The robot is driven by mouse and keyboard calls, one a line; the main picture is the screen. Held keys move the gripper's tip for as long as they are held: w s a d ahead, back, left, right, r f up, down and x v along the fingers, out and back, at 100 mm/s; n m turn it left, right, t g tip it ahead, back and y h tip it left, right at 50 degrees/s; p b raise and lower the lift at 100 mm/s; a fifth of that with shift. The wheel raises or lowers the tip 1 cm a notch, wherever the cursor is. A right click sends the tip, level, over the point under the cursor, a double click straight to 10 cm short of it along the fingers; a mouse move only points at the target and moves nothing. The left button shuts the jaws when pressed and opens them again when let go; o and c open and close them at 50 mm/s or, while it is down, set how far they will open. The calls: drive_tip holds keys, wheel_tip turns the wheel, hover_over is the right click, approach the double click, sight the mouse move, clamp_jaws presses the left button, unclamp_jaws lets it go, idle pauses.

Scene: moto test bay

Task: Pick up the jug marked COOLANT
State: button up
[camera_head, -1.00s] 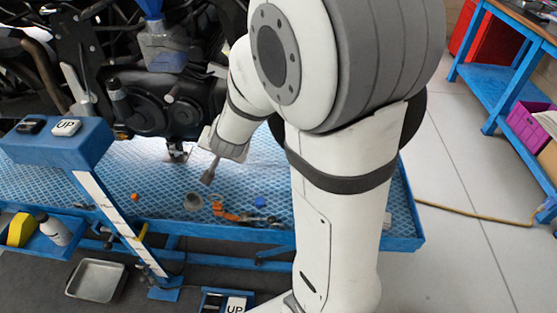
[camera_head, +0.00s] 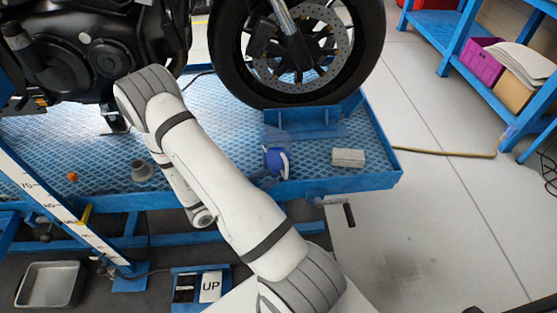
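No marking reading COOLANT can be made out. A small blue and white container (camera_head: 275,158), possibly a jug, stands on the blue lift platform (camera_head: 225,150) just in front of the motorcycle's front wheel. Its label is not readable. My arm crosses the middle of the view, bent at the elbow and folded back down to the left of the container. My gripper's fingers are not visible; the forearm hides the end of the arm or it is too small to tell. The arm and the container are apart in the picture.
A pale box (camera_head: 348,157) lies right of the container. The front wheel (camera_head: 298,50) stands behind it. An orange piece (camera_head: 72,177) and a grey cup-like part (camera_head: 141,171) lie on the platform's left. A metal tray (camera_head: 50,285) is on the floor. Floor at right is mostly clear.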

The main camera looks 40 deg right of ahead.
sight(287, 170)
drive_tip(key=d, duration=0.5)
drive_tip(key=d+b, duration=0.1)
drive_tip(key=d, duration=0.1)
drive_tip(key=shift+s+d+f, duration=0.2)
drive_tip(key=shift+s+d, duration=0.05)
drive_tip(key=shift+s, duration=0.15)
clamp_jaws()
